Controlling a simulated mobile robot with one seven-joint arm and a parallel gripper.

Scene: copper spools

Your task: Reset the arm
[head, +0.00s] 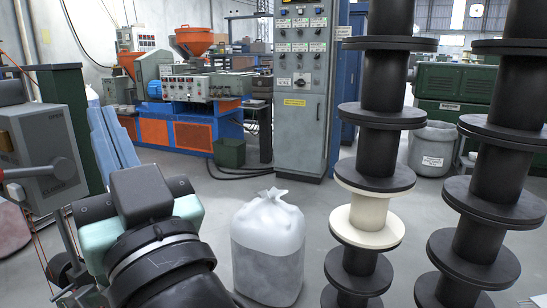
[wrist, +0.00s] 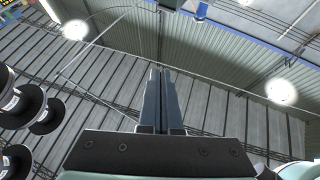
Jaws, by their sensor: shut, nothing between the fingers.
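My gripper (wrist: 159,72) shows in the wrist view with its two long blue-grey fingers side by side and touching. It is shut and empty, and it points up at the ceiling. My arm (head: 150,225), black with pale mint parts, fills the lower left of the head view. Two light blue bars (head: 113,145) stand just behind it there; I cannot tell whether they are my fingers. Nothing touches the fingers in the wrist view.
Stacks of black spools (head: 368,100) stand at the right, one with a cream spool (head: 366,216). A filled clear bag (head: 268,245) stands on the floor beside my arm. A grey lever box (head: 45,155) is at the left. A control cabinet (head: 303,130) stands behind.

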